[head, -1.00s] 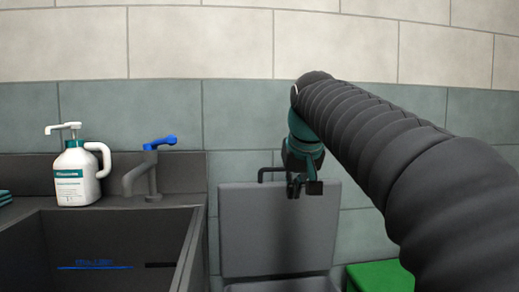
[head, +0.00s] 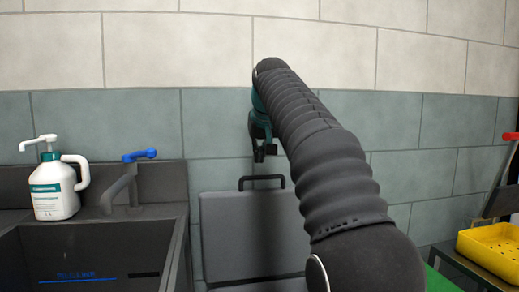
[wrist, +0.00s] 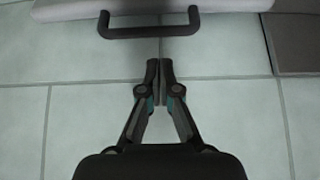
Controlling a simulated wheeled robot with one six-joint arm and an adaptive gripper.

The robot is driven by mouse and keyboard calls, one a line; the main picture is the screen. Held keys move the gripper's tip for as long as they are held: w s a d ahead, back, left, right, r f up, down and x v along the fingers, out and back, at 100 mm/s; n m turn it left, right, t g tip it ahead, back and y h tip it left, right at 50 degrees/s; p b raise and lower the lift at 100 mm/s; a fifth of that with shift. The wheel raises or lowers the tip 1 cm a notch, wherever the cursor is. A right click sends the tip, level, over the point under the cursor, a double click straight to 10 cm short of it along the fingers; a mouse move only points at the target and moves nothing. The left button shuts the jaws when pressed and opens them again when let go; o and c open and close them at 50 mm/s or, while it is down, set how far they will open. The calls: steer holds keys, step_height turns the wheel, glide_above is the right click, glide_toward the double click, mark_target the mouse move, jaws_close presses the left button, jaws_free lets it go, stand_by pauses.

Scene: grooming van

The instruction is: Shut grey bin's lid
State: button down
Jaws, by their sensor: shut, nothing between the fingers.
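The grey bin's lid (head: 235,235) stands upright, open, in front of the tiled wall in the head view. Its dark handle (head: 262,179) sticks up from its top edge. The bin's body is below the picture. My gripper (head: 264,155) is just above the handle in that view, partly hidden by my arm. In the wrist view my gripper (wrist: 160,66) is shut and empty, its fingertips pointing at the handle (wrist: 150,31) with a small gap. The lid's edge (wrist: 90,9) runs along the top there.
A dark sink (head: 95,255) with a blue-topped tap (head: 122,187) and a white pump bottle (head: 54,188) is at left. A yellow basket (head: 492,246) stands at right. A green thing (head: 438,281) shows low right. The wall above the lid is bare.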

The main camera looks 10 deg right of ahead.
mark_target(256, 177)
steer(key=shift+b+x, duration=0.4)
steer(key=shift+x, duration=2.55)
steer(key=shift+s+a, duration=0.1)
